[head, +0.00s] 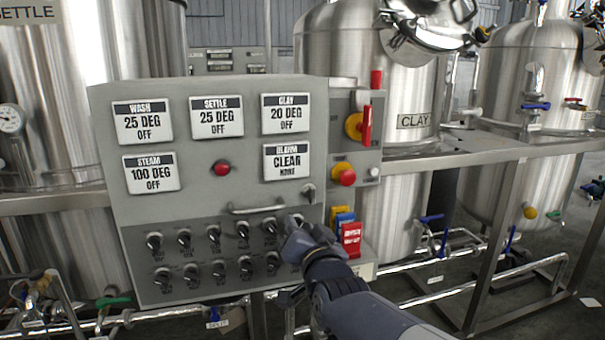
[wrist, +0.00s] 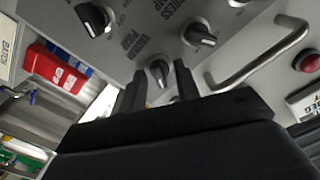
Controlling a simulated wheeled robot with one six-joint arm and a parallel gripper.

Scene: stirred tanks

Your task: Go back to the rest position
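A grey control panel (head: 137,211) stands in front of me, with two rows of black selector knobs (head: 184,238) on its lower part. My gripper (head: 291,238) is at the right end of the upper row, and my forearm reaches in from the lower right. In the wrist view my gripper (wrist: 159,72) shows two dark fingers standing apart. Nothing is visibly clamped; whether the fingers touch the knob or panel I cannot tell. My arm hides some of the lower right knobs in the head view.
A bar handle (head: 257,209) sticks out above the knobs; it also shows in the wrist view (wrist: 262,62). Red and blue tags (head: 351,238) and a side box with a red-yellow switch (head: 358,125) are at the right. Steel tanks, rails and pipes (head: 470,287) surround the panel.

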